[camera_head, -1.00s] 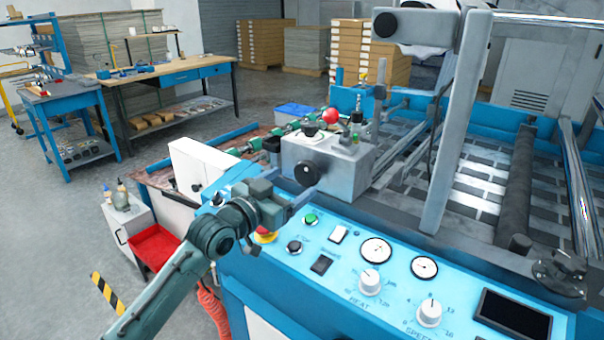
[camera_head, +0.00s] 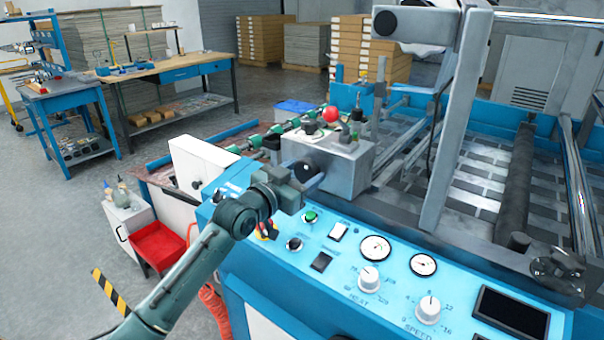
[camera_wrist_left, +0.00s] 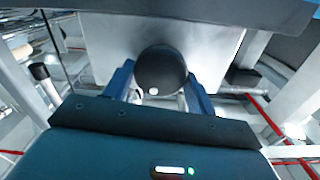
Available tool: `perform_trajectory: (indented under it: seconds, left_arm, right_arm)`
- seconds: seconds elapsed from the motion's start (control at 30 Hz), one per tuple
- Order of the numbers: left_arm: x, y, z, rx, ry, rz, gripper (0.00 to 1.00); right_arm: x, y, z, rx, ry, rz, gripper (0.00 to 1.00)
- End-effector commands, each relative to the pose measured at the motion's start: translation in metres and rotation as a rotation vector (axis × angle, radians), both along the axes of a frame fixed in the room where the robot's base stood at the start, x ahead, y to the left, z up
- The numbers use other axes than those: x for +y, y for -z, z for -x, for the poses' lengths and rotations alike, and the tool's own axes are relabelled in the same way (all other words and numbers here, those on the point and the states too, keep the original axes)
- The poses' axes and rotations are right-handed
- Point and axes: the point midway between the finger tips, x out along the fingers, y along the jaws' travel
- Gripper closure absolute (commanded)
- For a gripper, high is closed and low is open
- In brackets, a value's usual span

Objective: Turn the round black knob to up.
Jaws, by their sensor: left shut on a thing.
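The round black knob (camera_head: 306,169) sits on the front face of a grey metal box on the blue machine. It also shows in the left wrist view (camera_wrist_left: 161,70), with a small white dot near its lower edge in that picture. My left gripper (camera_head: 309,183) is at the knob, its arm coming in from the lower left. In the left wrist view its two blue fingers (camera_wrist_left: 160,88) stand on either side of the knob, shut on it. Part of the knob is hidden behind the gripper in the head view. My right gripper is not in view.
A red-and-yellow button is partly behind my left arm. A white box (camera_head: 205,165) stands left of the grey box.

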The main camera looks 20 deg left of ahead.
Motion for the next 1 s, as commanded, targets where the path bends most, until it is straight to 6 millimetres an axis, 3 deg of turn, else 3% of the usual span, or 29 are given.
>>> perform_trajectory:
  seconds: [0.23, 0.43, 0.6, 0.83, 0.87, 1.0]
  left_arm:
    - [0.000, 0.000, 0.000, 0.000, 0.000, 0.000, 0.67]
    - [0.000, -0.004, 0.000, 0.056, 0.000, 0.147, 0.67]
    - [0.001, -0.001, 0.000, 0.096, 0.001, 0.264, 0.67]
    - [0.001, 0.000, -0.001, 0.095, 0.001, 0.264, 0.67]
    - [0.001, 0.000, 0.000, 0.095, 0.001, 0.264, 0.42]
    - [0.001, 0.000, -0.001, 0.094, 0.001, 0.263, 0.31]
  right_arm:
    - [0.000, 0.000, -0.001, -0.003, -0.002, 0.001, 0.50]
    - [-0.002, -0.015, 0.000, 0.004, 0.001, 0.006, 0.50]
    - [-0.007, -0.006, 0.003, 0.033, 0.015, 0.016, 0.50]
    - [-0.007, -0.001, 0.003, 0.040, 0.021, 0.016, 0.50]
    - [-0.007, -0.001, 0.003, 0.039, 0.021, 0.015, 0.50]
    - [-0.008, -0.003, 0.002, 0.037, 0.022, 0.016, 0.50]
